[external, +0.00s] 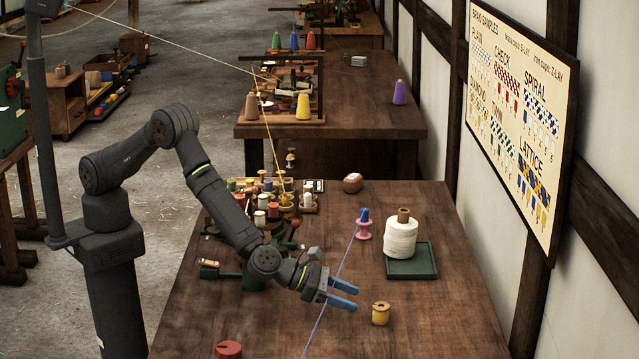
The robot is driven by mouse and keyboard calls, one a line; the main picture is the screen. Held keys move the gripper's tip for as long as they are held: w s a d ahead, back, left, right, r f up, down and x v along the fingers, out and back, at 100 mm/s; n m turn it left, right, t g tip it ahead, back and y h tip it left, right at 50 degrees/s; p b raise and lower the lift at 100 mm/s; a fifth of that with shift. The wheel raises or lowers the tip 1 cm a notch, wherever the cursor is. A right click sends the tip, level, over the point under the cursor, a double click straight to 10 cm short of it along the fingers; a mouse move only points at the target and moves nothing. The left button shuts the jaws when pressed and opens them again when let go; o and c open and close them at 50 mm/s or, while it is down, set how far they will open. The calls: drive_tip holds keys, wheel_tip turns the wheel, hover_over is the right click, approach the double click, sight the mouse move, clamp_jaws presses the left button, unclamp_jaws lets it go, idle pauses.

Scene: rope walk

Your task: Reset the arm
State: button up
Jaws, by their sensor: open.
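My gripper (343,294) is open, with two blue fingers pointing right, low over the front middle of the wooden table (440,320). Nothing shows between the fingers. My arm bends from its column at the left, over the table, down to the gripper. A yellow spool (380,313) stands just to the right of the fingertips, apart from them. A thin blue-violet cord (347,252) runs from a pink stand with a blue top (364,224) down past the gripper to the table's front edge. I cannot tell whether the cord touches the gripper.
A large white thread cone (401,237) stands on a green tray (425,262) at the right. A cluster of several bobbins (265,200) stands behind my forearm. A red round piece (228,349) lies at the front left. A braid board (515,100) hangs on the right wall.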

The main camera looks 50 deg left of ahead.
sight(386, 307)
drive_tip(key=shift+s+a+r, duration=0.3)
drive_tip(key=shift+s+a, duration=0.15)
drive_tip(key=shift+a, duration=0.05)
drive_tip(key=x, duration=1.2)
drive_tip(key=shift+f, duration=0.2)
drive_tip(key=r, duration=0.4)
drive_tip(key=shift+s+r, duration=0.25)
drive_tip(key=shift+r, duration=0.1)
drive_tip(key=s+a+r, duration=0.3)
drive_tip(key=s+r, duration=0.4)
drive_tip(key=s, duration=0.4)
drive_tip(key=s+a+f, duration=0.2)
drive_tip(key=s+a, duration=1)
drive_tip(key=s, duration=0.4)
drive_tip(key=s+a, duration=0.4)
drive_tip(key=a, duration=0.4)
drive_tip(key=s+a+r, duration=0.1)
drive_tip(key=s+a, duration=0.2)
drive_tip(key=a, duration=0.6)
drive_tip(key=shift+s, duration=0.4)
drive_tip(key=shift+r, duration=0.15)
